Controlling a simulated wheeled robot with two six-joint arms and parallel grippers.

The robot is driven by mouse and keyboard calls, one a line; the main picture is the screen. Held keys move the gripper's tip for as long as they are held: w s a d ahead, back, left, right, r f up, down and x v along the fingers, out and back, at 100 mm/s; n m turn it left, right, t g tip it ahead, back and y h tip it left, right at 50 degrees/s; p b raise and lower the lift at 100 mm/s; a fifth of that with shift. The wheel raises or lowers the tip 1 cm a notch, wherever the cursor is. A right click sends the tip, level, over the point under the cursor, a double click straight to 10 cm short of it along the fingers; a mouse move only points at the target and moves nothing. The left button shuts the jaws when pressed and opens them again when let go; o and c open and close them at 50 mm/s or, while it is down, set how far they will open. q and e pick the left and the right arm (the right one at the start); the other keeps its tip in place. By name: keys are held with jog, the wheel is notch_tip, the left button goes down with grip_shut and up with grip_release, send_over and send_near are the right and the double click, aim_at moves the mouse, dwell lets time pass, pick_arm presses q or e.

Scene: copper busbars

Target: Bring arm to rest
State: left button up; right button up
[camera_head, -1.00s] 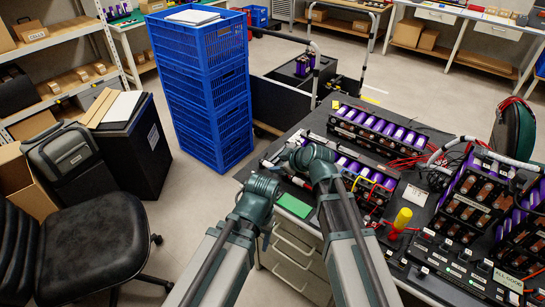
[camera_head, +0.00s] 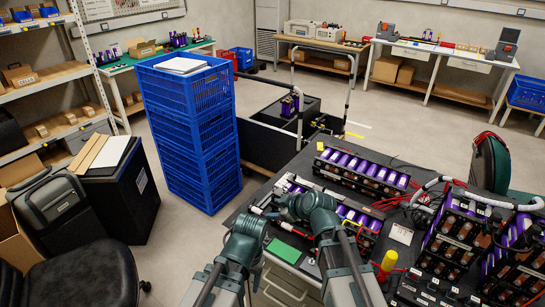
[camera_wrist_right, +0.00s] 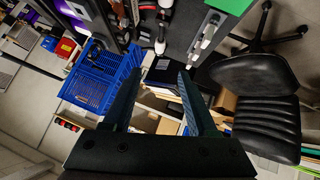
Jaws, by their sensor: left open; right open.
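My left gripper (camera_head: 250,238) is the lower one in the head view, at the near left edge of the workbench (camera_head: 243,207). Its fingers are mostly hidden, but it is open, and I see nothing held. My right arm rises beside it, its joint over the bench's front left part; the right gripper is hard to make out there. In the right wrist view my right gripper (camera_wrist_right: 160,85) is open, its two blue-grey fingers apart with nothing between them. Boxes show beyond the fingers.
Battery modules (camera_head: 363,170) with purple cells, cables and a yellow-handled tool (camera_head: 387,264) fill the bench. Stacked blue crates (camera_head: 197,130) stand left of the bench. A black chair (camera_head: 85,268) is at lower left; floor lies between.

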pick_arm(q)
notch_tip(320, 180, up, 8)
jog(key=p, duration=0.7)
jog(key=shift+f+p, duration=0.2)
jog(key=shift+p, duration=0.1)
pick_arm(e)
jog(key=s+d+m+g+h, duration=0.3)
jog(key=s+m+g+h, duration=0.4)
jog(key=s, duration=1.3)
jog(key=shift+s+r+m+g, duration=0.3)
jog(key=shift+m+g, duration=0.2)
jog(key=shift+m, duration=0.3)
pick_arm(q)
jog(key=shift+s, duration=0.1)
pick_arm(e)
jog(key=shift+s+a, duration=0.1)
